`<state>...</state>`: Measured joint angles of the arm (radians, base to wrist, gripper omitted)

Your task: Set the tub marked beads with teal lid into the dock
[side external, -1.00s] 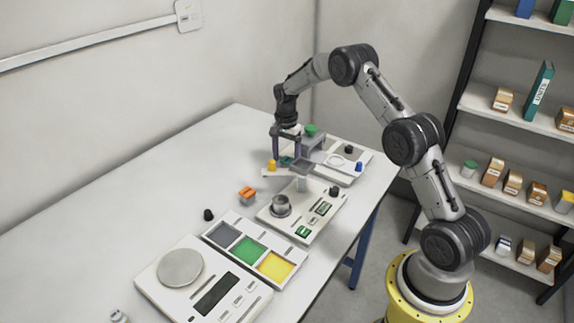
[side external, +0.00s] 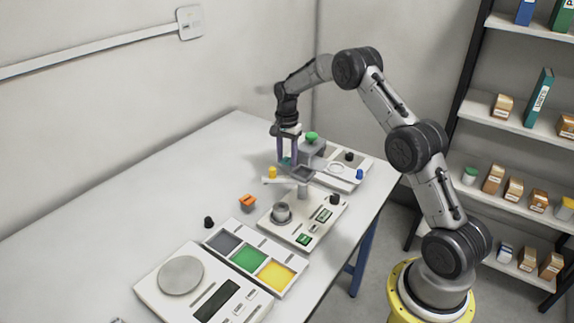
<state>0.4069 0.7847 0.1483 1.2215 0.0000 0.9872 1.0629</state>
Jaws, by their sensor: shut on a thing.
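My gripper (side external: 287,161) points down over the far part of the table. It is shut on a small tub with a teal lid (side external: 287,160), which shows as a teal patch between the fingers. The fingers hide most of the tub, and its marking is too small to read. A grey block-like fixture (side external: 313,149) with a green knob stands just right of my gripper. I cannot tell whether it is the dock, or whether the tub touches anything beneath it.
A balance with a steel cup (side external: 281,211) stands in front of my gripper. Nearer are a tray with grey, green and yellow compartments (side external: 279,251) and a scale with a round pan (side external: 181,276). An orange item (side external: 247,202) and a black knob (side external: 208,222) lie left. The table's left side is clear.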

